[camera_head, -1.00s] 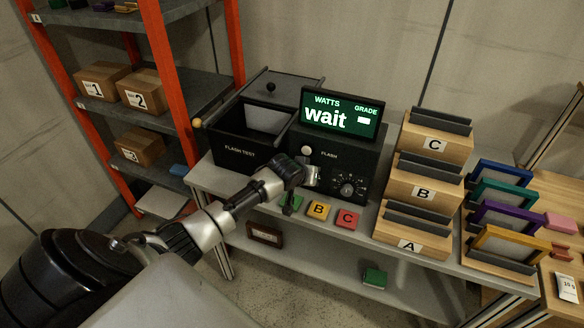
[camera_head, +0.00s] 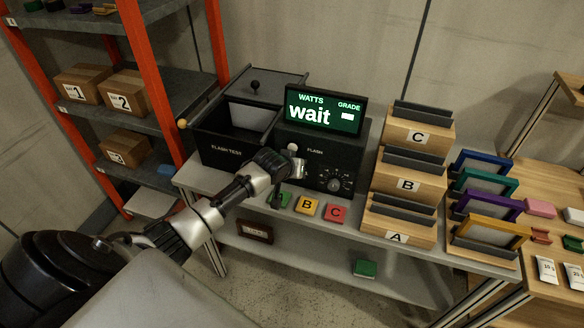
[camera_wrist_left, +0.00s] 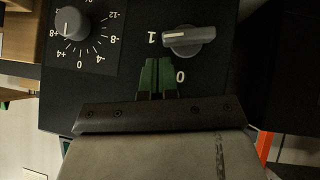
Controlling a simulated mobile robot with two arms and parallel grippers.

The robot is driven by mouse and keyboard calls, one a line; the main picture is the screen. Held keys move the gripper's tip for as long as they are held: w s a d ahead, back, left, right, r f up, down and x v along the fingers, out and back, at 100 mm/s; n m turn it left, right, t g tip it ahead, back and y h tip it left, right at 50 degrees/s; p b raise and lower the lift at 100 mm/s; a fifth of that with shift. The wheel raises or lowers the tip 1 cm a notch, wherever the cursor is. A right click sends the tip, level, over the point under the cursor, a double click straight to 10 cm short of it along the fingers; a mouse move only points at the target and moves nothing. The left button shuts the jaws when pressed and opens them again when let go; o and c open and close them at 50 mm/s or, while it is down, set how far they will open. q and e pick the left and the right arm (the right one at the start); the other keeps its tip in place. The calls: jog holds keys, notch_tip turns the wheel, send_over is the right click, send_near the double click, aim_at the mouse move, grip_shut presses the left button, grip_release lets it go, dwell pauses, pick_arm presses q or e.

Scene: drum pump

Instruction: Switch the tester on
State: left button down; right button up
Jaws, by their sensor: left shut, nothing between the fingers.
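The tester (camera_head: 340,150) is a black box with a lit green display (camera_head: 323,111) reading "WATTS", "Wait" and "GRADE". Its grey rotary switch (camera_wrist_left: 190,37) shows in the left wrist view between the marks 1 and 0. Its white pointer line lies toward the 1. My left gripper (camera_head: 298,168) is at the tester's front panel, its fingertips hard to make out in the head view. In the left wrist view its green fingers (camera_wrist_left: 157,70) are shut and empty, beside the switch near the 0; I cannot tell whether they touch it. My right gripper is out of view.
A dial (camera_head: 334,184) with a number scale is on the tester's panel. The open flash test box (camera_head: 226,152) adjoins it. Coloured blocks, including B (camera_head: 307,206) and C (camera_head: 336,213), lie in front. Racks A, B and C (camera_head: 418,136) stand at right.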

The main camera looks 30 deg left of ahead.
pick_arm(q)
jog(key=v, duration=1)
jog(key=shift+s+r+b, duration=0.25)
jog(key=shift+b, duration=0.05)
